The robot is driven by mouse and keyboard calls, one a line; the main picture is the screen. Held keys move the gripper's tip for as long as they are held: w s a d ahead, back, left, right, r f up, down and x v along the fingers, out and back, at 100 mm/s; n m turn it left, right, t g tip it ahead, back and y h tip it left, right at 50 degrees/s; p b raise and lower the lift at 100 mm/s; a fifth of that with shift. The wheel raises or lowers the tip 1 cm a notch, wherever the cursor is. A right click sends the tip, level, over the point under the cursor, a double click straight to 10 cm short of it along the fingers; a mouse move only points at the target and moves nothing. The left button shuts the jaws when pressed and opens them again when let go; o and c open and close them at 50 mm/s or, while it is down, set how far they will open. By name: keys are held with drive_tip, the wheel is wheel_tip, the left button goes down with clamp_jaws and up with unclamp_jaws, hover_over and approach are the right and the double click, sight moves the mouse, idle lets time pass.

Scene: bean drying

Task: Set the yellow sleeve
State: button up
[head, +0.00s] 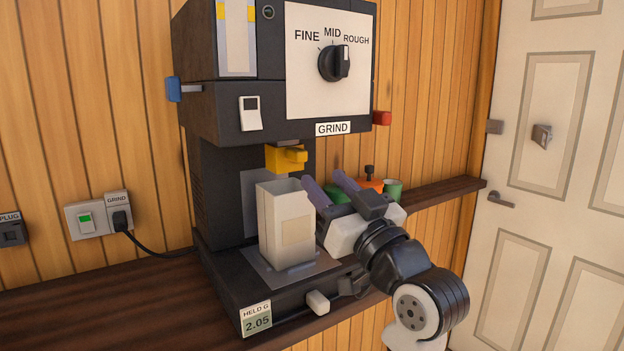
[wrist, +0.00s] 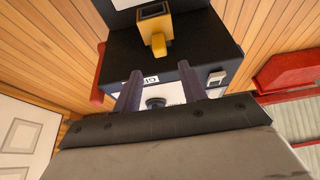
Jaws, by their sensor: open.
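The yellow sleeve (head: 286,157) is under the grinder's upper body, above and behind a white container. In the wrist view the yellow sleeve (wrist: 157,36) shows beyond my fingertips, with a dark opening at one end. My gripper (head: 322,178) is open, with its two purple fingers apart. It is to the right of the sleeve and a little lower, beside the container's upper right edge. In the wrist view nothing shows between the fingertips (wrist: 160,68). I cannot tell the exact gap to the sleeve.
The white container (head: 285,228) stands upright on the grinder's base, close to my fingers. The dial (head: 335,62) points toward ROUGH. A red knob (head: 382,118) projects at the right. Green and orange items (head: 370,186) stand behind my gripper.

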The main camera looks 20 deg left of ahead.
drive_tip(key=b+v, duration=0.1)
drive_tip(key=v, duration=0.5)
drive_tip(key=shift+d+b, duration=0.25)
drive_tip(key=shift+b, duration=0.1)
drive_tip(key=shift+s, duration=0.15)
